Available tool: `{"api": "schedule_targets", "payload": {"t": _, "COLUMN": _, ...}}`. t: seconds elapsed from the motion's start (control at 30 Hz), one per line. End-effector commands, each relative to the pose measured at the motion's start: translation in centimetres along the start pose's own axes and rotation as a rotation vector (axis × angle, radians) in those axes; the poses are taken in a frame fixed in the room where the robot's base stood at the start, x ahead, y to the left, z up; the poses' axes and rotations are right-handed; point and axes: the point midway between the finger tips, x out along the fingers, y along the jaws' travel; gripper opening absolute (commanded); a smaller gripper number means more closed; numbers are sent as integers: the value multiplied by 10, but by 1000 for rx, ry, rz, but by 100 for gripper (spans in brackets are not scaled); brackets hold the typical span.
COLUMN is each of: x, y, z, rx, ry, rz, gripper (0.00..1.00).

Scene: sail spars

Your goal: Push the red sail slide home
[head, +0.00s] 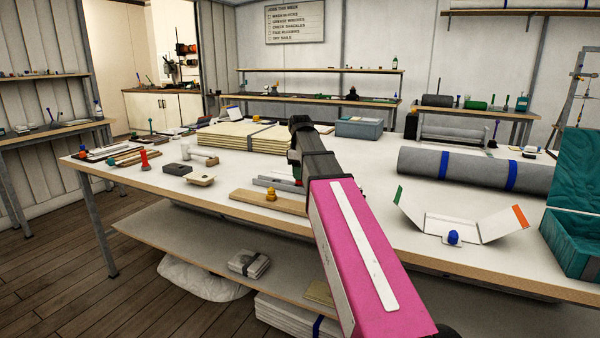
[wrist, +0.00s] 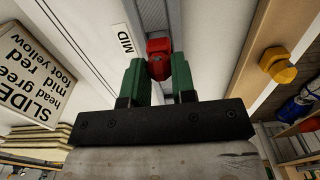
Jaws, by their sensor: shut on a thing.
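In the wrist view the red sail slide (wrist: 159,58) sits at the grey grooved track (wrist: 150,18), beside a white "MID" label (wrist: 125,40). My gripper (wrist: 159,66) has its green fingers on either side of the slide and is shut on it. I cannot tell how deep the slide sits in the track. In the head view my pink arm hides most of the gripper. Part of the grey track (head: 272,181) shows left of the arm.
A yellow knob (head: 271,194) stands on a wooden bar (head: 250,203) near the track; it also shows in the wrist view (wrist: 277,68). Stacked boards (head: 240,137) lie behind.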

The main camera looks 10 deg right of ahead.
Motion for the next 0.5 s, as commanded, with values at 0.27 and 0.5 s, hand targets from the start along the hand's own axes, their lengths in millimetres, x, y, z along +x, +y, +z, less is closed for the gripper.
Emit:
{"api": "schedule_targets", "payload": {"t": 0.27, "x": 5, "y": 0, "z": 0, "rx": 0, "ry": 0, "rz": 0, "gripper": 1}}
{"api": "schedule_targets", "payload": {"t": 0.5, "x": 9, "y": 0, "z": 0, "rx": 0, "ry": 0, "rz": 0, "gripper": 1}}
